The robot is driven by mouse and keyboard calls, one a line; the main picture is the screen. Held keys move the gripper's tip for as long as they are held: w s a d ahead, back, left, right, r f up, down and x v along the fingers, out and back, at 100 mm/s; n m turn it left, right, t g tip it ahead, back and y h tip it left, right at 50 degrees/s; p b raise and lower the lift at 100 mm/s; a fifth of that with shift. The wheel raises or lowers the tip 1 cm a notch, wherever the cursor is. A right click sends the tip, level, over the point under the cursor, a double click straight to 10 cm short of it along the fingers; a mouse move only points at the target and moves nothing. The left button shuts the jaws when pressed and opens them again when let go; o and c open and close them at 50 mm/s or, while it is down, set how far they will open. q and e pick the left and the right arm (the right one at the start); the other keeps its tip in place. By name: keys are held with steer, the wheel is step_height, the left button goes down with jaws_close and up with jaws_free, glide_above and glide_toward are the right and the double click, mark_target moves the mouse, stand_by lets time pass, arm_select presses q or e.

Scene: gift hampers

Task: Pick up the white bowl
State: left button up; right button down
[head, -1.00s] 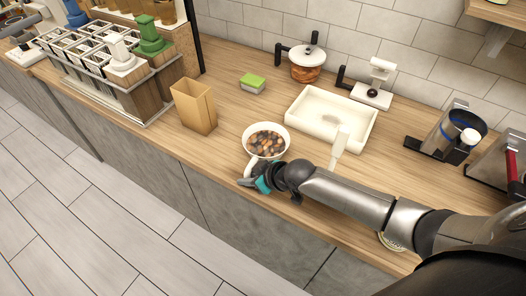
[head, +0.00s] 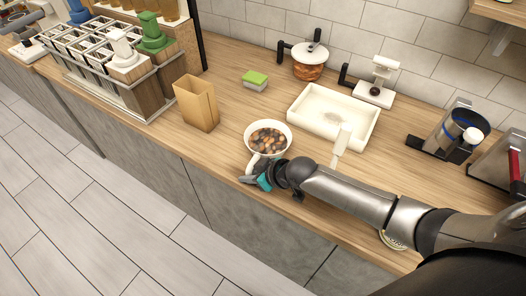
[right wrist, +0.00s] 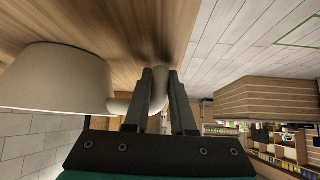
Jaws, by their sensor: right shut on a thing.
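The white bowl (head: 249,143) stands upright on the counter near its front edge, full of brown and grey pebble-like pieces. A white handle sticks out from its near side. My right gripper (head: 251,176) is at this handle, shut on it. In the right wrist view, the two dark fingers (right wrist: 160,95) are on either side of the handle (right wrist: 120,104), and the bowl's plain outer wall (right wrist: 55,80) fills the left. I cannot tell any gap between bowl and counter. My left gripper is not in view.
A tan paper bag (head: 197,105) stands left of the bowl. A white tray (head: 300,117) lies behind it to the right. A green-topped sponge (head: 255,79), a lidded pot (head: 309,70) and a rack of compartments (head: 133,98) are farther off.

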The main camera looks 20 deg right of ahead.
steer(key=shift+w+r, duration=0.1)
steer(key=shift+r, duration=0.15)
steer(key=shift+r+p, duration=0.3)
steer(key=shift+r, duration=0.5)
step_height(320, 180, up, 18)
steer(key=p, duration=0.2)
stand_by(0.4)
stand_by(0.7)
